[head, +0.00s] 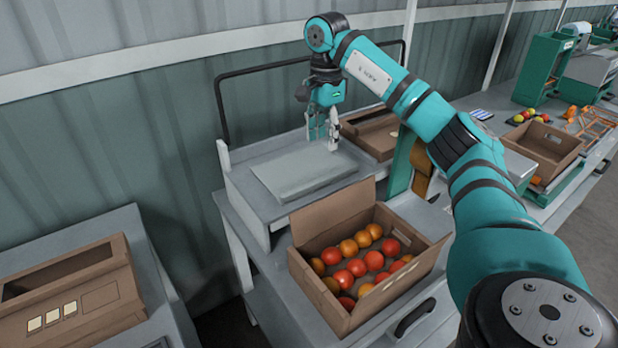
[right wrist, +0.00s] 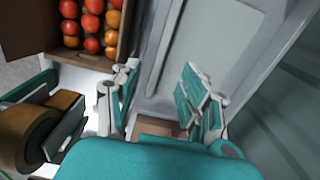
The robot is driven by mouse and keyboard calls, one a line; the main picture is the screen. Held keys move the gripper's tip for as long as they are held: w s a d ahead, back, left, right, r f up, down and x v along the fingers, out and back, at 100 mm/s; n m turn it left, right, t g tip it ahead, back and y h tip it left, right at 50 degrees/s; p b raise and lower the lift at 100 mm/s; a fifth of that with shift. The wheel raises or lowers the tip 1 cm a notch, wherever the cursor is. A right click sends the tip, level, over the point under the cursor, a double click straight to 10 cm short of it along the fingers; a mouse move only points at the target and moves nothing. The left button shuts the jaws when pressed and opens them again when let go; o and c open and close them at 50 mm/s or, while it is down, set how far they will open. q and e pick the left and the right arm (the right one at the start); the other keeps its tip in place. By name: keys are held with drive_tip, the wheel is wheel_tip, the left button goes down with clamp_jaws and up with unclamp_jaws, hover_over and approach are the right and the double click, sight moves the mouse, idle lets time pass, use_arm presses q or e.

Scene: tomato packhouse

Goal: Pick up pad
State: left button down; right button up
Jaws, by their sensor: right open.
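A flat grey slab (head: 300,172), which looks like the pad, lies on the raised grey stand behind the open tomato box. My right gripper (head: 323,132) points down near the slab's back right edge, apparently just above the stand. In the right wrist view the slab (right wrist: 205,45) shows beyond the fingers. The right gripper (right wrist: 160,92) is open there, with nothing between its teal and white fingers. Whether the fingertips touch the stand is unclear. My left gripper is in neither view.
An open cardboard box (head: 330,295) of red and orange tomatoes stands in front of the stand. Another cardboard box (head: 372,138) is close to the right of my gripper. A brown tape roll (right wrist: 25,135) shows in the right wrist view. A flat carton (head: 95,320) lies at left.

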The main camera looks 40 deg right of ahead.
hover_over(322, 178)
drive_tip(key=f, duration=0.6)
drive_tip(key=shift+s+f+p, duration=0.1)
drive_tip(key=shift+s+p, duration=0.15)
drive_tip(key=shift+p, duration=0.15)
drive_tip(key=shift+f, duration=0.25)
drive_tip(key=shift+a+f, duration=0.1)
drive_tip(key=shift+f, duration=0.1)
drive_tip(key=f, duration=0.1)
drive_tip(key=f+p, duration=0.1)
drive_tip(key=f, duration=0.2)
drive_tip(key=shift+w+f+p, duration=0.25)
drive_tip(key=shift+p, duration=0.05)
drive_tip(key=shift+f, duration=0.25)
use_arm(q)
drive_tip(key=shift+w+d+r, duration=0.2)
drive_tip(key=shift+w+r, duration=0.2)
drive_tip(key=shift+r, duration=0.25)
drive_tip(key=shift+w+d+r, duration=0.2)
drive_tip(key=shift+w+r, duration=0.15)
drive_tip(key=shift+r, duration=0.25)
use_arm(e)
drive_tip(key=shift+c, duration=0.4)
clamp_jaws()
